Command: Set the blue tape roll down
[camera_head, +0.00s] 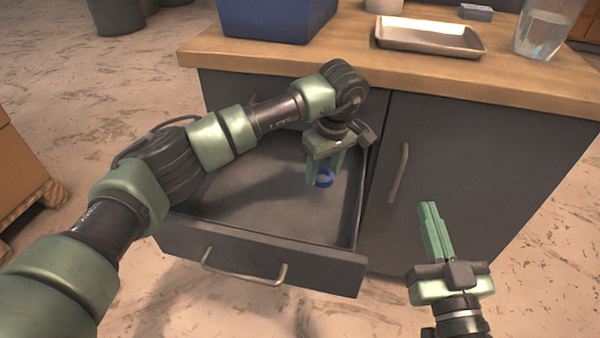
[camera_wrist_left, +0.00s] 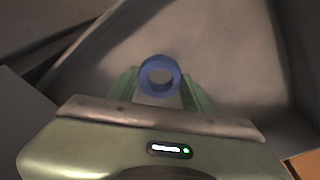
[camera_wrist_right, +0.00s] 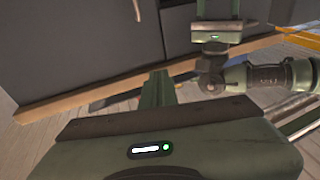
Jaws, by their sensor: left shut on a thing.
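The blue tape roll (camera_head: 324,178) is between the fingers of my left gripper (camera_head: 324,172), over the right part of the open drawer (camera_head: 250,190). In the left wrist view the roll (camera_wrist_left: 160,62) shows as a ring at the fingertips, with the drawer floor behind it. My left gripper (camera_wrist_left: 160,88) is shut on the roll. I cannot tell whether the roll touches the drawer floor. My right gripper (camera_head: 432,210) is empty, in front of the cabinet door, with its fingers close together. In the right wrist view its fingers (camera_wrist_right: 157,80) also look together.
A wooden countertop (camera_head: 480,80) is above the drawer. On it stand a blue bin (camera_head: 275,18), a metal tray (camera_head: 430,38), a glass of clear liquid (camera_head: 545,35) and a small grey block (camera_head: 476,12). The drawer's walls surround the left gripper. A closed cabinet door (camera_head: 470,170) is to the right.

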